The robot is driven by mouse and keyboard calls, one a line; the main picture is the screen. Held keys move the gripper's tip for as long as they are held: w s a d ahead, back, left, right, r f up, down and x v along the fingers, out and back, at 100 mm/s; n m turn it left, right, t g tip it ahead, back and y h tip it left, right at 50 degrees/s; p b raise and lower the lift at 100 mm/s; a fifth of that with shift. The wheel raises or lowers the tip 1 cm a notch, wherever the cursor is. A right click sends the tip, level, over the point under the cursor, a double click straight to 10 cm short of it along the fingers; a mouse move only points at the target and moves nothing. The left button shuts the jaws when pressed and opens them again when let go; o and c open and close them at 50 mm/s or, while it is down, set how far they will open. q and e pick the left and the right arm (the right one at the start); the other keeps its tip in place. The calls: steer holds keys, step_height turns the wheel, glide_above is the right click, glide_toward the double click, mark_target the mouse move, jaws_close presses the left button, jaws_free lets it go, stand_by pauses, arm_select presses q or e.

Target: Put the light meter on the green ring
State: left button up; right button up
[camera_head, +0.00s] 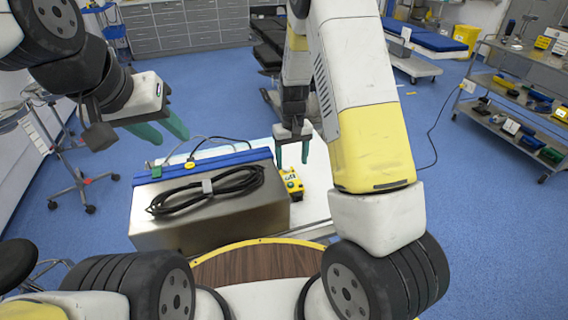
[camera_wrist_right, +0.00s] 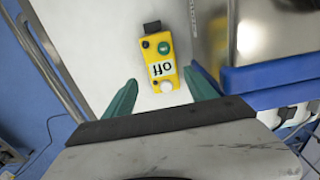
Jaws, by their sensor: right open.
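The light meter (camera_head: 291,184) is a small yellow device on the white table top, just right of the metal box. My right gripper (camera_head: 293,154) is open above the meter. In the wrist view its green fingers (camera_wrist_right: 162,80) stand either side of the meter's near end, apart from it. My left gripper (camera_head: 170,134) is open and empty, raised at the left of the metal box. I cannot make out a green ring in either view.
A large metal box (camera_head: 205,225) with a coiled black cable (camera_head: 205,190) and a blue edge strip (camera_head: 205,167) takes up the table's left part. White table surface (camera_head: 315,205) shows right of it. A shelf cart (camera_head: 525,100) stands far right.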

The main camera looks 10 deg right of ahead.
mark_target(291, 178)
steer(key=f, duration=0.7)
steer(key=shift+s+a+f, duration=0.15)
steer(key=shift+s+f, duration=0.05)
jaws_close()
steer(key=shift+r, duration=0.1)
